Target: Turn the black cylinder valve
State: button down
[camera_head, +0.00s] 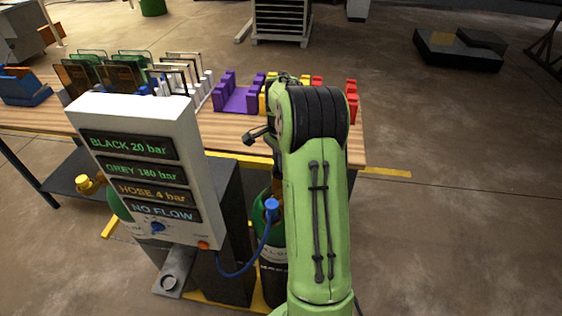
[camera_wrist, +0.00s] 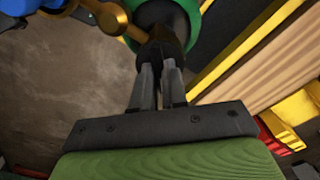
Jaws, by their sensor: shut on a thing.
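In the head view, a cylinder with a green shoulder (camera_head: 269,236) and a dark lower body stands between the display box and my arm. A blue fitting (camera_head: 271,206) and blue hose (camera_head: 258,250) join it near its top. My arm hides its valve and my gripper there. In the wrist view, my gripper (camera_wrist: 158,88) is shut on the black valve knob (camera_wrist: 163,44), its fingers almost together at the knob. The green shoulder (camera_wrist: 207,22) shows behind the knob, and a brass fitting (camera_wrist: 112,18) runs from it to the upper left.
The display box (camera_head: 190,135) reads BLACK 20 bar, GREY 180 bar, HOSE 4 bar and NO FLOW. A second green cylinder with a yellow valve (camera_head: 91,184) stands left of it.

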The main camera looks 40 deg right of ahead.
jog(key=c, duration=1.2)
grip_release()
jog(key=shift+o, duration=0.2)
jog(key=shift+r, duration=0.1)
notch_tip(320, 180, up, 16)
jog(key=p, duration=0.3)
jog(key=shift+f, duration=0.2)
